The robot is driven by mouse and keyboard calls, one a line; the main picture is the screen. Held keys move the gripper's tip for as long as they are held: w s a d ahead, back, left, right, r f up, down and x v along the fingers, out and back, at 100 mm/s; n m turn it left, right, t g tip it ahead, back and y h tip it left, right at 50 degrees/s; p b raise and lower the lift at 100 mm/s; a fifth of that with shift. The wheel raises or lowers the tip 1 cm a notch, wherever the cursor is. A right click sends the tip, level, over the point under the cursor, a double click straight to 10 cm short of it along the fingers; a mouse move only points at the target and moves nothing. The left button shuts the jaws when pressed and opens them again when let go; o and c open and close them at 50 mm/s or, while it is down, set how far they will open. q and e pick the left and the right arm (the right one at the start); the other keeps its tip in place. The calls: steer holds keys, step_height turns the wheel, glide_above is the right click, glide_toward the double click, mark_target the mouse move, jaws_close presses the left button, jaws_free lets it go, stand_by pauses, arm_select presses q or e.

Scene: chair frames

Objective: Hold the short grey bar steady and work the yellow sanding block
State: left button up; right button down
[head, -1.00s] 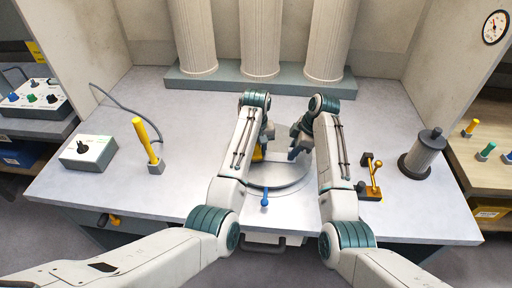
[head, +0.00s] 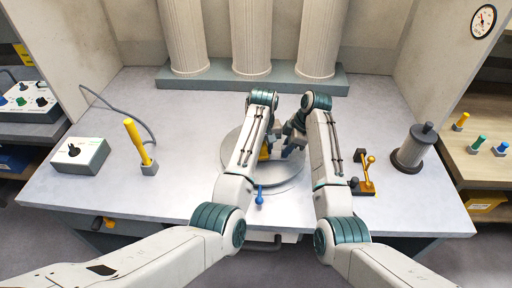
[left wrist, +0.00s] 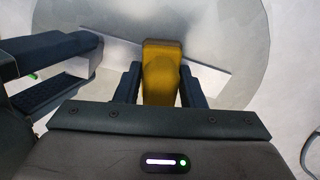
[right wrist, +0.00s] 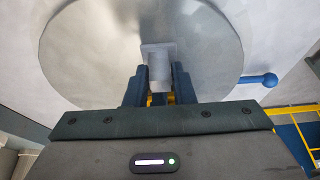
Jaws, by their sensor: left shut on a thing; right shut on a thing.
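The yellow sanding block (left wrist: 162,68) is between the fingers of my left gripper (left wrist: 161,88), which is shut on it. The block lies across the pale grey bar (left wrist: 208,75), which slants over a round metal disc (left wrist: 240,35). The block also shows beside my left gripper in the head view (head: 264,153). My right gripper (right wrist: 159,88) is shut on the grey bar's end, which points up between the fingers in the right wrist view (right wrist: 158,58). In the left wrist view my right gripper (left wrist: 60,80) is at the bar's left end. Contact under the block is hidden.
A blue-knobbed lever (head: 260,195) sticks out at the disc's front. A yellow handle (head: 133,132) and grey switch box (head: 80,155) stand left. A brass lever fixture (head: 367,172) and dark-topped cylinder (head: 415,148) stand right. Columns (head: 250,40) rise behind.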

arm_select(q)
steer(key=shift+s+d, duration=0.1)
steer(key=shift+d, duration=0.15)
steer(key=shift+a, duration=2.25)
steer(key=shift+d, duration=0.15)
steer(key=shift+d, duration=2.05)
steer(key=shift+f, duration=0.1)
steer(key=shift+a, duration=0.1)
